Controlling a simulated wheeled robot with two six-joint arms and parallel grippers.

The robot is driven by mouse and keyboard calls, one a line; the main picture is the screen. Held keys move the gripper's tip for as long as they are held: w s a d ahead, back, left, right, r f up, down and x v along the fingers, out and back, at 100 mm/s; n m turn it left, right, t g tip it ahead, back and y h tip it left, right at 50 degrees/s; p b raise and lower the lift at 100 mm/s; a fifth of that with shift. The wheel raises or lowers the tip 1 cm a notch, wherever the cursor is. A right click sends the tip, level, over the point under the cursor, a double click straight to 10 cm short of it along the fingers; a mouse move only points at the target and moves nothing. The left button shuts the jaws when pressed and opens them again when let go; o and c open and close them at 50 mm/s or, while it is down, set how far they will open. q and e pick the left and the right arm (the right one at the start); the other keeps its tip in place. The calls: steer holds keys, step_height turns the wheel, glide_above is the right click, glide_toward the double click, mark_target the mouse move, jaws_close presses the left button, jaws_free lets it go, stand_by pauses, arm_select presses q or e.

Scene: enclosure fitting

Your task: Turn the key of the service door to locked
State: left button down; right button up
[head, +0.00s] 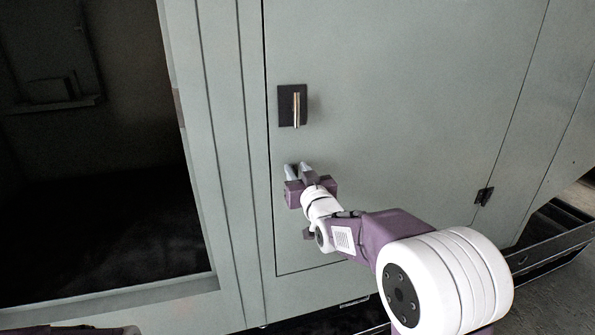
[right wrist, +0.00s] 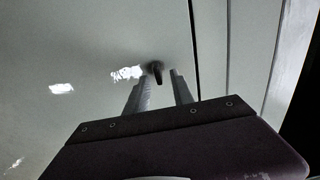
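The service door (head: 400,110) is a flat grey-green panel and looks closed in its frame. It also shows in the right wrist view (right wrist: 90,45). My right gripper (head: 298,169) is in front of the door, below the handle. In the right wrist view its two fingers (right wrist: 158,88) are apart. A small dark key (right wrist: 156,74) shows on the door, between the fingertips or just beyond them; I cannot tell whether they touch it. In the head view the key is hidden by the gripper. My left gripper is not in view.
A metal handle on a black plate (head: 292,105) sits on the door above my right gripper. A hinge (head: 483,196) is at the door's right. A dark open compartment (head: 90,190) lies left of the door frame.

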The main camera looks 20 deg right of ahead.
jaws_close()
steer(key=m+b, duration=0.1)
steer(key=m, duration=0.1)
steer(key=m+b, duration=0.1)
steer(key=m, duration=0.2)
steer(key=m+b, duration=0.1)
steer(key=m, duration=0.1)
steer(key=shift+d+f+m, duration=0.2)
steer(key=shift+d+m, duration=0.1)
steer(key=shift+d, duration=0.1)
steer(key=m, duration=0.4)
steer(key=shift+d+f+m+b, duration=0.15)
steer(key=shift+m+b, duration=0.15)
steer(key=shift+b, duration=0.1)
steer(key=m, duration=0.5)
steer(key=shift+f+m, duration=0.25)
steer(key=shift+m, duration=0.05)
